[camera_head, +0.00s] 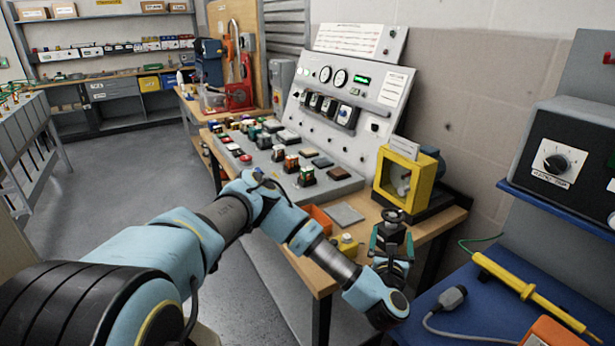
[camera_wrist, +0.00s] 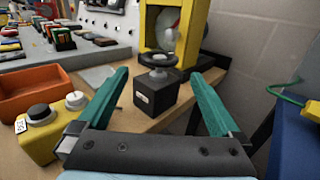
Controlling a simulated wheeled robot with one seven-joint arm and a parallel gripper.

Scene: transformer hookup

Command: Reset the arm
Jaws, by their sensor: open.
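My arm reaches across the lower middle of the head view, and my gripper (camera_head: 392,240) is above the front right corner of the wooden bench. In the wrist view my gripper (camera_wrist: 158,74) has its two teal fingers spread wide, with nothing clamped between them. A small black box with a round black knob on top (camera_wrist: 157,92) stands upright on the bench, framed between the fingertips. It also shows behind the fingers in the head view (camera_head: 391,229). I cannot tell whether the fingers touch it.
A yellow-framed machine (camera_head: 407,180) stands just behind the black box. An orange bin (camera_wrist: 30,91) and a yellow button box (camera_wrist: 40,135) lie left of the gripper. A blue surface (camera_head: 455,318) with a yellow probe (camera_head: 520,287) is at right. Open floor (camera_head: 130,185) lies at left.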

